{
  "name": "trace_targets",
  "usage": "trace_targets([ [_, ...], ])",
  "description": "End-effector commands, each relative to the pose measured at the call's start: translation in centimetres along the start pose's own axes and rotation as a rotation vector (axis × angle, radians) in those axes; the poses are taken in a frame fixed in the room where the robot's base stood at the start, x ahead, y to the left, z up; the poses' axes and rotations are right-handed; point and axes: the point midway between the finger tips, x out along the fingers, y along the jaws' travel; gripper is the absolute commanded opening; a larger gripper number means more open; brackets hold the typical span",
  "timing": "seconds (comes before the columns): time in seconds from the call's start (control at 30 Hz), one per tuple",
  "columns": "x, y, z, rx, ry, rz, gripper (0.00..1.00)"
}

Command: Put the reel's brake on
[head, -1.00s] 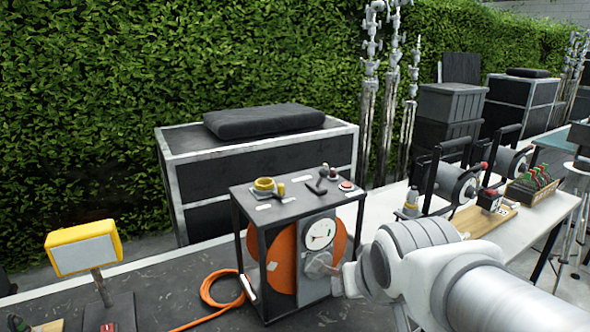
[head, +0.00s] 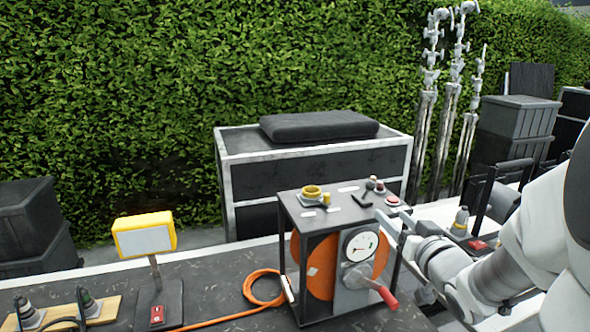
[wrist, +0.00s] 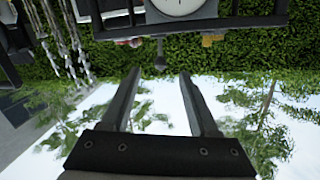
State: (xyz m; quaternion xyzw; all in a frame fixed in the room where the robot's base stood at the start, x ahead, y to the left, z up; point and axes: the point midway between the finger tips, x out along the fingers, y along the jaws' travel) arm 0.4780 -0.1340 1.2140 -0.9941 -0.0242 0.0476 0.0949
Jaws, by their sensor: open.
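The reel (head: 320,262) is an orange drum in a black frame, with a grey front panel, a round gauge (head: 361,246) and a red-handled crank (head: 387,297). On its top sit a small black lever (head: 362,200), a yellow ring (head: 312,192) and a red button (head: 392,200). Which part is the brake is not marked legibly. My gripper (head: 386,220) is at the right front of the reel's top, apart from the lever. In the wrist view, upside down, the open, empty fingers (wrist: 159,76) point toward a dark knob-like part (wrist: 160,56) at the top's edge.
An orange cable (head: 250,290) runs left from the reel across the dark table. A yellow lamp (head: 145,236) stands left on a base with a red switch. A dark case (head: 315,160) with a black cushion is behind. Metal stands (head: 455,110) rise at back right.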

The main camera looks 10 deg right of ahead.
Motion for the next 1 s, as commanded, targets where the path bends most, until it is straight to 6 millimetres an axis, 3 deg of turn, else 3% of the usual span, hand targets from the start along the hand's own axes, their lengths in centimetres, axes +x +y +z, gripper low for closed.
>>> trace_targets([
  [0.2, -1.5, 1.1, -1.4, 0.063, 0.065, -0.070, 0.61],
  [0.37, -0.8, 1.1, -1.6, 0.072, 0.074, -0.085, 0.61],
  [1.0, 12.2, 0.0, -2.6, 0.072, 0.074, -0.084, 0.61],
])
